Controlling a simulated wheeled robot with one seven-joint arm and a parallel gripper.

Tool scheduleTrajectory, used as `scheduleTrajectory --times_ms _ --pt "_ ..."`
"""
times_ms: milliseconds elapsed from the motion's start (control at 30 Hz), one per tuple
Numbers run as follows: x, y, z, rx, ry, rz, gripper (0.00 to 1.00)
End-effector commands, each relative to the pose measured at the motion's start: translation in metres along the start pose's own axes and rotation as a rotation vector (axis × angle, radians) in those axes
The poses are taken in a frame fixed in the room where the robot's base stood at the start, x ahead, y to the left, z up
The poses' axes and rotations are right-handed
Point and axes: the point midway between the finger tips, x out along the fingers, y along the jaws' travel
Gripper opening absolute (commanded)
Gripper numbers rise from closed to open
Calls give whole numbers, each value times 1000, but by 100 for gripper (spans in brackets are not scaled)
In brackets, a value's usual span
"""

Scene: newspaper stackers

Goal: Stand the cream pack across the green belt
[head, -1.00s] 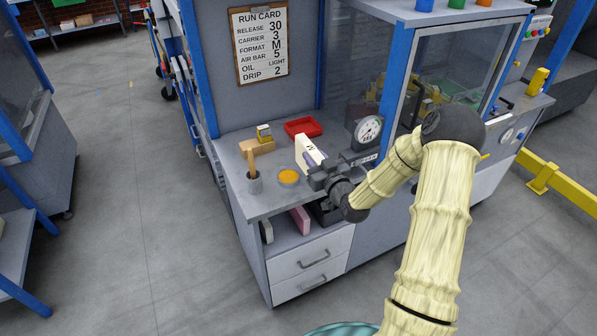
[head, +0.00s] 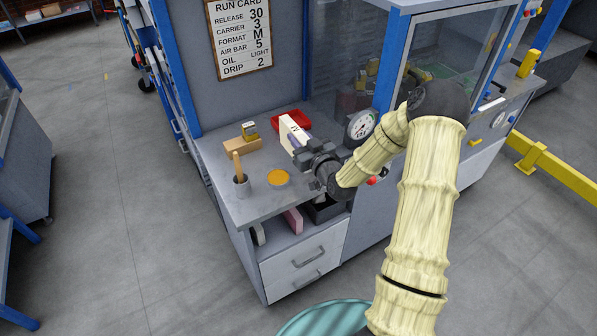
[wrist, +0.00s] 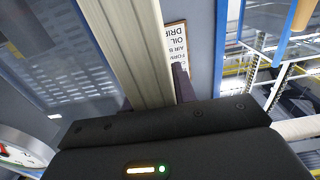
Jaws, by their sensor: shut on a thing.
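The cream pack (head: 292,133), a flat block, is held upright on its edge in my gripper (head: 304,149), above the grey worktop (head: 212,160). My gripper is shut on it. In the wrist view the cream pack (wrist: 130,50) rises from between the jaws, and a dark finger (wrist: 184,84) shows at its right side. Whether its lower edge touches the worktop cannot be told. A green surface (head: 448,82) shows behind the clear guard at the right; whether it is the green belt is hard to tell.
A red tray (head: 291,118) sits behind the pack. An orange-topped dish (head: 278,178), a grey cup with a wooden handle (head: 240,182) and a wooden block (head: 242,145) stand to the left. A dial gauge (head: 361,125) is close right.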

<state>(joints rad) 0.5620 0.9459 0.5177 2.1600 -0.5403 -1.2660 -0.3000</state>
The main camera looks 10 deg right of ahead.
Motion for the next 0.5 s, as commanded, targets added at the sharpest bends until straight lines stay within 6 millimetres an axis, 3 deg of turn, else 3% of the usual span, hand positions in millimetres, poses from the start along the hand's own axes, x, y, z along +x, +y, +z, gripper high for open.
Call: scheduleTrajectory --times_ms 300,500 --pt "-2 6 41 3 0 11 0" --pt "-2 8 54 0 2 13 0"
